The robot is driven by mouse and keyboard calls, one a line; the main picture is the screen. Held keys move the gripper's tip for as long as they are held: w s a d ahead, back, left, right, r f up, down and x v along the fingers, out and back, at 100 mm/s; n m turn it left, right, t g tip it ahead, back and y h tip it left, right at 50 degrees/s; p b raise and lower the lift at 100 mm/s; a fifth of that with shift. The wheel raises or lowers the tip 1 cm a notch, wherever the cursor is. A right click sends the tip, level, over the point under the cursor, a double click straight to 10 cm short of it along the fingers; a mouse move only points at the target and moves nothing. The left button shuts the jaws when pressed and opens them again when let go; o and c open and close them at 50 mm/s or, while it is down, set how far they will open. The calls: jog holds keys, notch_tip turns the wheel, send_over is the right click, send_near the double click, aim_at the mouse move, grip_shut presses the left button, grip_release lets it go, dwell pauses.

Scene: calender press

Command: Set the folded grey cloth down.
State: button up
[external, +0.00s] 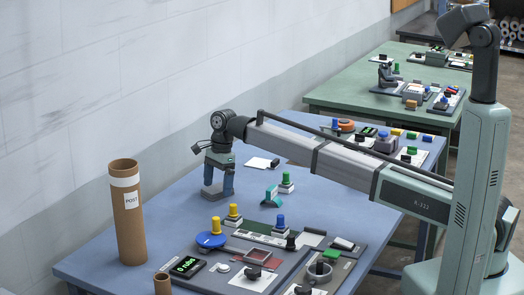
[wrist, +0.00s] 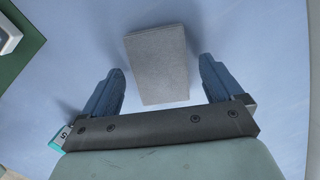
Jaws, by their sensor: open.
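The folded grey cloth (wrist: 158,65) is a plain, light-grey, block-like rectangle in the wrist view, over the blue table top. A grey piece of it (external: 210,192) shows low at my gripper in the external view, where it seems to rest on the table. My gripper (wrist: 162,70) is open, with one blue finger on each side of the cloth and a visible gap on both sides. In the external view my gripper (external: 218,188) points down, its fingertips close to the table top. The cloth's underside is hidden.
A brown POST tube (external: 128,215) stands to the left on the blue table (external: 150,222). A teal piece (external: 271,197) and a green-topped button (external: 286,183) are right of my gripper. A white card (external: 262,163) lies behind. Control panels (external: 290,260) fill the front.

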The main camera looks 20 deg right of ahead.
notch_tip(320, 180, up, 12)
jog(key=d, duration=0.1)
jog(key=shift+w+d, duration=0.35)
jog(key=shift+f, duration=0.15)
